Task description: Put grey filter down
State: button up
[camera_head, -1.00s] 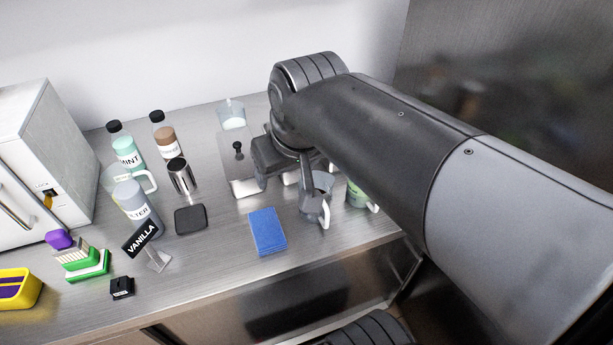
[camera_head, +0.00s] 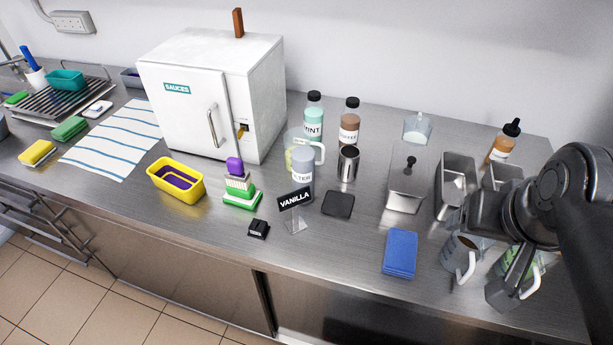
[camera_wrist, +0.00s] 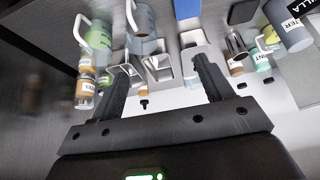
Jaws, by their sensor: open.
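The grey filter (camera_head: 303,172), a grey cylinder with a partly visible "FILTER" label, stands upright on the steel counter, in front of a clear jug (camera_head: 314,145). In the wrist view the filter (camera_wrist: 289,26) is at the upper right, outside the jaws. My gripper (camera_wrist: 160,64) is open, with nothing between its fingers; metal containers show beyond them. In the head view my gripper (camera_head: 508,280) is over the right end of the counter, near the mugs and well to the right of the filter. Part of it is hidden there by the arm.
A vanilla sign (camera_head: 295,200), black pad (camera_head: 338,204) and steel cup (camera_head: 348,163) stand close to the filter. The white sauces cabinet (camera_head: 186,125) stands left.

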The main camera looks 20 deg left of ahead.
jog(key=w+a+m+g+y, duration=0.5)
jog(key=w+a+m+y, duration=0.4)
jog(key=a, duration=0.5)
jog(key=w+a+m+g+y, duration=0.5)
jog(key=w+a+y, duration=0.3)
jog(key=w+a, duration=0.4)
jog(key=m, duration=0.1)
send_near(296, 157)
jog(key=a+f, duration=0.2)
jog(key=a, duration=0.2)
jog(key=x, duration=0.6)
jog(key=shift+w+a+r, duration=0.2)
jog(key=shift+w+a, duration=0.05)
jog(key=shift+a, duration=0.05)
jog(key=shift+c, duration=0.3)
grip_shut()
